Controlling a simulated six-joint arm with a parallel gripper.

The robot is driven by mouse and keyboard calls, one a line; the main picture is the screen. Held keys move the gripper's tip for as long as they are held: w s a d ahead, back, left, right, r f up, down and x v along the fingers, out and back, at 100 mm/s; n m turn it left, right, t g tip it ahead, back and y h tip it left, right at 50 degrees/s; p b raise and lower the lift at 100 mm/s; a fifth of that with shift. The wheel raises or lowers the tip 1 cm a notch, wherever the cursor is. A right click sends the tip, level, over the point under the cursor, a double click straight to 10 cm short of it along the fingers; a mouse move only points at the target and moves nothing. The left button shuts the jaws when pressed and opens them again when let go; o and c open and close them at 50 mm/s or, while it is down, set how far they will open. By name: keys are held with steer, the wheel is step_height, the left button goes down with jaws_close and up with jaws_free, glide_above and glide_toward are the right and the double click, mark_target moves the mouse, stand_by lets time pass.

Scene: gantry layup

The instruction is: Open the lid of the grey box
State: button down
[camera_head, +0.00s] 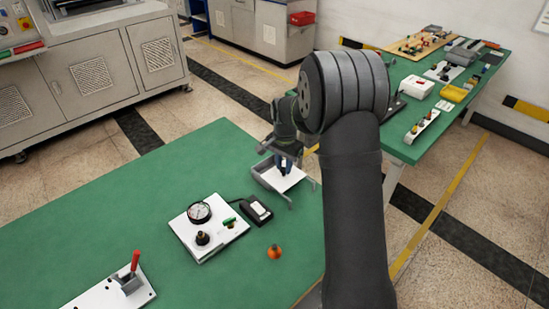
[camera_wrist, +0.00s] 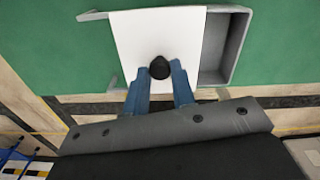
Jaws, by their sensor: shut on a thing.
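The grey box (camera_head: 268,182) stands on the green table near its far right corner in the head view. In the wrist view its grey wall (camera_wrist: 238,45) shows at right. Its flat white lid (camera_head: 292,181) lies level and is shifted left in the wrist view (camera_wrist: 130,40), so a strip of the box's inside is uncovered at right. Grey rails (camera_wrist: 92,16) stick out past the lid's left edge. My gripper (camera_wrist: 160,72) is shut on the lid's round black knob (camera_wrist: 160,66), one blue finger on each side. In the head view my arm partly hides the box.
A white panel with a gauge (camera_head: 208,228), a black device (camera_head: 257,210) and an orange ball-like item (camera_head: 274,252) are near the box. A plate with a red lever (camera_head: 128,275) lies at front left. Another green table (camera_head: 405,150) with several items is behind my arm.

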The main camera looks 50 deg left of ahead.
mark_target(289, 179)
steer(key=shift+d+r, duration=0.1)
steer(key=shift+d, duration=1.25)
steer(key=c, duration=1.2)
jaws_free()
step_height(289, 179, up, 17)
steer(key=shift+r, duration=0.2)
steer(key=shift+f, duration=0.1)
